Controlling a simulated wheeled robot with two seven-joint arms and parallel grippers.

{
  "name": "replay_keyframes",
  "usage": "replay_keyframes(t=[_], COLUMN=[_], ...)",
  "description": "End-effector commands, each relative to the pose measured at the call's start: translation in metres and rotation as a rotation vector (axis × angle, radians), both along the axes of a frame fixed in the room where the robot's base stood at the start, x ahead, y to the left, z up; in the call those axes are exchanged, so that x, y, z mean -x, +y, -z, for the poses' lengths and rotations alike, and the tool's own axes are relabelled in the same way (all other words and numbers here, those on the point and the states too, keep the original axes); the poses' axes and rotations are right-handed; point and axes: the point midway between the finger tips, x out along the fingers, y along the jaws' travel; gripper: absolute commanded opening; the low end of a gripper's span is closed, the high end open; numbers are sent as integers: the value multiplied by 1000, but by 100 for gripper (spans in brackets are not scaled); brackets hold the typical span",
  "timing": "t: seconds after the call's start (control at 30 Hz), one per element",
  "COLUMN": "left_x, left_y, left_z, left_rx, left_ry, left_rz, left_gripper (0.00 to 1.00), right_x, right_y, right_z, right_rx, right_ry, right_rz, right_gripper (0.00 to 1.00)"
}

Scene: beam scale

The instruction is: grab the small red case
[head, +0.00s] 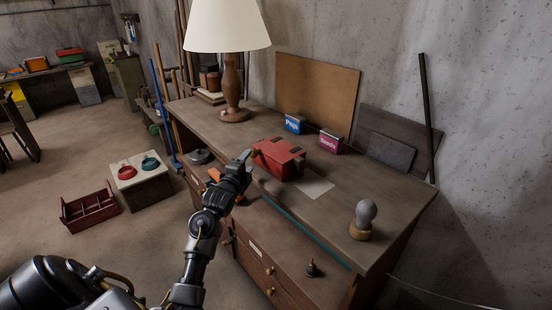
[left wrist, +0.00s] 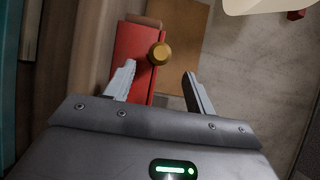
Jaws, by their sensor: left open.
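The small red case (head: 281,160) stands on the wooden workbench (head: 335,210), with dark fittings on its top. A brass-coloured knob on its near-left end shows between my fingers in the left wrist view. My left gripper (head: 247,158) is at that end of the case and partly overlaps it. In the left wrist view my left gripper (left wrist: 159,75) is open, its two fingers either side of the knob (left wrist: 160,53), with the red case (left wrist: 134,45) beyond. I cannot tell whether the fingers touch it. My right gripper is not in view.
A lamp (head: 231,80) stands behind the case at the left. Blue (head: 294,123) and pink (head: 330,141) boxes stand behind it. A grey bulb on a wooden base (head: 364,218) stands at the right.

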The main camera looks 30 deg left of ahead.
Motion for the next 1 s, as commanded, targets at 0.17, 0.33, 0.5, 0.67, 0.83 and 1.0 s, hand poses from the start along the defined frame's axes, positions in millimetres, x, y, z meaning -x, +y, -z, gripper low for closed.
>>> replay_keyframes(t=[0.17, 0.33, 0.5, 0.67, 0.83, 1.0], left_x=[-10, -32, -47, -50, -49, -49], left_y=[3, 9, 14, 14, 14, 14], left_z=[-2, -2, 1, 2, 3, 2], left_rx=[3, 5, 2, 0, 0, 0], left_ry=[0, 0, -1, 1, 1, 1], left_rz=[0, -1, -1, -1, 0, 0], left_gripper=[55, 55, 55, 55, 50, 27], right_x=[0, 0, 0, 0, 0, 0], right_y=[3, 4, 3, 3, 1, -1], right_z=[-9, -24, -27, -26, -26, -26], right_rx=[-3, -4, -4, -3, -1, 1], right_ry=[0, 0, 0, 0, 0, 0], right_rz=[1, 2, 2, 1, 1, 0], right_gripper=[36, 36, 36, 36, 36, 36])
